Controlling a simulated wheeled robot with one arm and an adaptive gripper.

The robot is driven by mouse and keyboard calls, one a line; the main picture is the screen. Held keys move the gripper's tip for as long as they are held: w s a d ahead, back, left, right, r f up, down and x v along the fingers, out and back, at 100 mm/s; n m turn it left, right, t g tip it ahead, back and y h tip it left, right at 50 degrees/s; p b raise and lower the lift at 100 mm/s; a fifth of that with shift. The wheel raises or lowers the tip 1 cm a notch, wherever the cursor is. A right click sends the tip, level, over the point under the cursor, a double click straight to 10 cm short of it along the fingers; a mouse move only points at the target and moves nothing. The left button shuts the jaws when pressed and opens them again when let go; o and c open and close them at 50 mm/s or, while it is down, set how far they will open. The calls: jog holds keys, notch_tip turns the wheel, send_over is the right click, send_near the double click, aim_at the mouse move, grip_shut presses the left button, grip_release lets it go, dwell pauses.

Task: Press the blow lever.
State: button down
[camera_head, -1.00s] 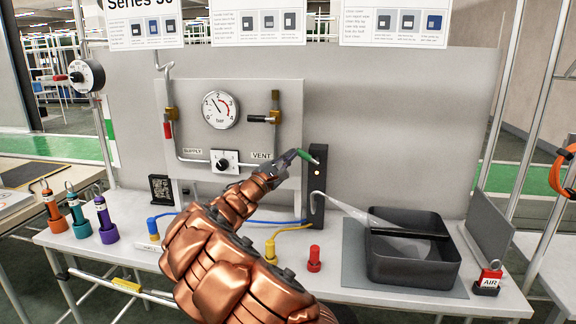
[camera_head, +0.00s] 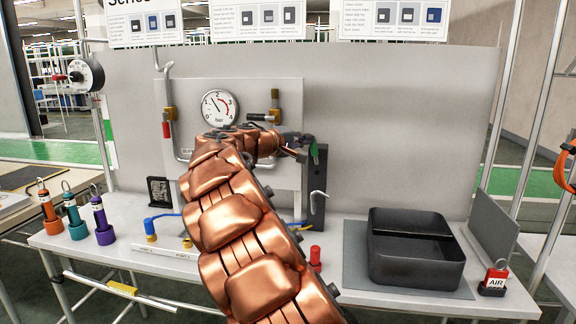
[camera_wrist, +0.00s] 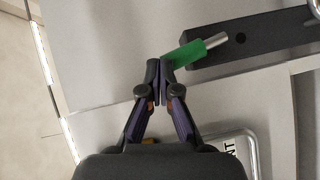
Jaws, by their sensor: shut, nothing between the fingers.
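The blow lever has a green grip with a metal shaft. In the wrist view the lever (camera_wrist: 197,53) sticks out from a black post (camera_wrist: 275,35). In the head view the lever (camera_head: 308,140) is a small green patch at the top of the post (camera_head: 318,190), partly hidden by my gripper. My gripper (camera_wrist: 161,68) is shut and empty. Its fingertips are right at the free end of the green grip; I cannot tell whether they touch it. In the head view my gripper (camera_head: 294,147) is beside the post's top.
A pressure gauge (camera_head: 220,107) and valves sit on the panel behind. A red AIR lock (camera_head: 495,278) stands at far right. Coloured tools (camera_head: 102,220) stand at left.

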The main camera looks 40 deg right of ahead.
jog(key=a+b, duration=0.1)
jog(key=a, duration=1.3)
jog(key=shift+w+r, duration=0.2)
jog(key=shift+r, duration=0.2)
jog(key=s+a+f+g+y, duration=0.1)
jog(key=s+a+f+y, duration=0.35)
jog(key=s+f, duration=0.45)
jog(key=s+a+f+y, duration=0.4)
jog(key=s+a+f, duration=0.1)
jog(key=s+f, duration=0.4)
jog(key=s+a+f+n+g+y, duration=0.1)
jog(key=s+a+f+y, duration=0.3)
jog(key=s+a+f, duration=0.45)
jog(key=s+a+f+n+g+y, duration=0.1)
jog(key=s+a+f+y, duration=0.4)
jog(key=s+a, duration=0.7)
jog(key=w+a+r+p, duration=0.1)
jog(key=r+p, duration=0.6)
jog(key=w+a+r+t+p, duration=0.1)
jog(key=w+r+p, duration=0.1)
jog(key=r+p, duration=0.6)
jog(key=shift+w+r+h, duration=0.25)
jog(key=shift+r+h, duration=0.05)
jog(key=shift+h, duration=0.15)
